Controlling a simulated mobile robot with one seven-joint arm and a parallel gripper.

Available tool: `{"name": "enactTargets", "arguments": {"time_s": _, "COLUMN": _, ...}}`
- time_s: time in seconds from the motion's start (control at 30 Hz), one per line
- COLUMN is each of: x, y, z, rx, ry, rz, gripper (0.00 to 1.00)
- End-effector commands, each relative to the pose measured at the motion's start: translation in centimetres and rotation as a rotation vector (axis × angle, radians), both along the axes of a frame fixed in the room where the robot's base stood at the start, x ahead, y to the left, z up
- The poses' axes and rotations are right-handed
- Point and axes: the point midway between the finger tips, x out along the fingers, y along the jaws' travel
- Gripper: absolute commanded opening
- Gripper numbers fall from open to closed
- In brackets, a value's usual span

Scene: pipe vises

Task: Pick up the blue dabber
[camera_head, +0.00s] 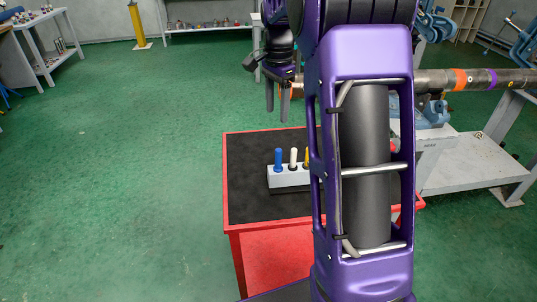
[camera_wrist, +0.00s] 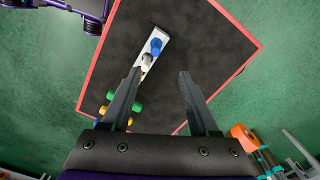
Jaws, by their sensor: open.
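The blue dabber (camera_head: 278,158) stands upright at the left end of a white holder (camera_head: 290,177) on the cart. A white dabber (camera_head: 293,157) and a yellow dabber (camera_head: 307,156) stand to its right, the yellow one partly hidden by my arm. In the wrist view the blue dabber (camera_wrist: 160,48) shows beyond my fingertips, near one end of the holder (camera_wrist: 152,38). My gripper (camera_head: 278,112) is open and empty, fingers pointing down, above and apart from the dabbers. In the wrist view my gripper (camera_wrist: 160,72) has a wide gap between its fingers.
The cart has a black top (camera_head: 245,190) with a red rim. Several small coloured items (camera_wrist: 103,110) lie at one side of it in the wrist view. A banded pipe (camera_head: 475,79) in a blue vise is at the right. The cart's left part is clear.

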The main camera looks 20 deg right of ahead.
Motion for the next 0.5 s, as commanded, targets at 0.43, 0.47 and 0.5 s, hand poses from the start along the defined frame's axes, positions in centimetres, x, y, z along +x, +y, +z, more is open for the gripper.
{"name": "enactTargets", "arguments": {"time_s": 0.43, "x": -0.3, "y": -0.4, "z": -8.0, "rx": -0.002, "ry": 0.014, "rz": -0.004, "gripper": 0.61}}
{"name": "enactTargets", "arguments": {"time_s": 0.47, "x": -0.3, "y": -0.4, "z": -8.7, "rx": -0.003, "ry": 0.014, "rz": -0.004, "gripper": 0.61}}
{"name": "enactTargets", "arguments": {"time_s": 0.5, "x": -0.3, "y": -0.4, "z": -9.5, "rx": -0.002, "ry": 0.015, "rz": -0.004, "gripper": 0.61}}
